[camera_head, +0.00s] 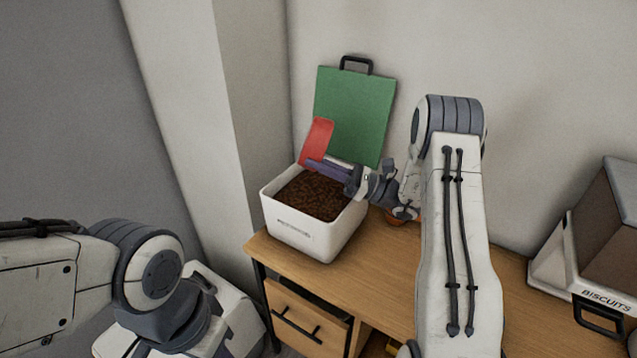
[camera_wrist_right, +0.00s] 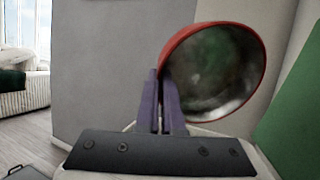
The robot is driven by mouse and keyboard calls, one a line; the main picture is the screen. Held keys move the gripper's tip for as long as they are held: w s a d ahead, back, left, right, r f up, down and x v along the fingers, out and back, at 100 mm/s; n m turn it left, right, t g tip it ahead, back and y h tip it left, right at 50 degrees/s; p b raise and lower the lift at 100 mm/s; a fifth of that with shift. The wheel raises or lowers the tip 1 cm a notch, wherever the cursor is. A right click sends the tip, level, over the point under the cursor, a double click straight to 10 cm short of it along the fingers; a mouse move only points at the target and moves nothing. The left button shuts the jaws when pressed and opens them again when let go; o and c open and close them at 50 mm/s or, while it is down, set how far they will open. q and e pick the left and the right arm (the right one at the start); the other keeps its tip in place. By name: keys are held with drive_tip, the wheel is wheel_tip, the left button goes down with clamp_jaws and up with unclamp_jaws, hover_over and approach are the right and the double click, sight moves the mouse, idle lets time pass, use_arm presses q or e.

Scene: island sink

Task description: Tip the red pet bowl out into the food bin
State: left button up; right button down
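The food bin (camera_head: 296,237) is a white open box on the desk, with brown kibble (camera_head: 312,194) in it. The red pet bowl (camera_head: 316,142) is tipped steeply onto its side above the bin's back part. My right gripper (camera_head: 322,169) reaches in from the right over the bin and is shut on the bowl's rim. In the right wrist view the purple fingers (camera_wrist_right: 160,100) pinch the rim of the bowl (camera_wrist_right: 218,70). Its grey, shiny inside faces the camera, and no food shows clearly in it. My left arm is at lower left; its gripper is out of view.
A green board with a black handle (camera_head: 352,112) stands behind the bin against the wall. A container marked "BISCUITS" (camera_head: 607,299) stands at the right. A small orange thing (camera_head: 401,215) is partly hidden under my right wrist. A drawer (camera_head: 305,322) is below the bin.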

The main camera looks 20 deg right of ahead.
sight(315, 143)
drive_tip(key=shift+s+d+r+y, duration=0.15)
drive_tip(key=shift+r+y, duration=0.25)
drive_tip(key=shift+r, duration=0.3)
drive_tip(key=shift+f+t+b, duration=0.2)
drive_tip(key=shift+t+b, duration=0.1)
drive_tip(key=shift+b, duration=0.6)
drive_tip(key=b, duration=0.4)
drive_tip(key=shift+d+r+y, duration=0.15)
drive_tip(key=shift+r+y, duration=0.1)
drive_tip(key=shift+y, duration=0.05)
drive_tip(key=t+b, duration=0.1)
drive_tip(key=b, duration=0.8)
drive_tip(key=shift+s+d+r, duration=0.1)
drive_tip(key=shift+d+r, duration=0.05)
drive_tip(key=shift+r, duration=0.05)
drive_tip(key=shift+r+y+b, duration=0.3)
drive_tip(key=b, duration=0.2)
drive_tip(key=r+t+y+b, duration=0.1)
drive_tip(key=b, duration=0.2)
drive_tip(key=shift+s+d+m, duration=0.1)
drive_tip(key=shift+d+m, duration=0.2)
drive_tip(key=shift+m, duration=0.1)
idle(1.3)
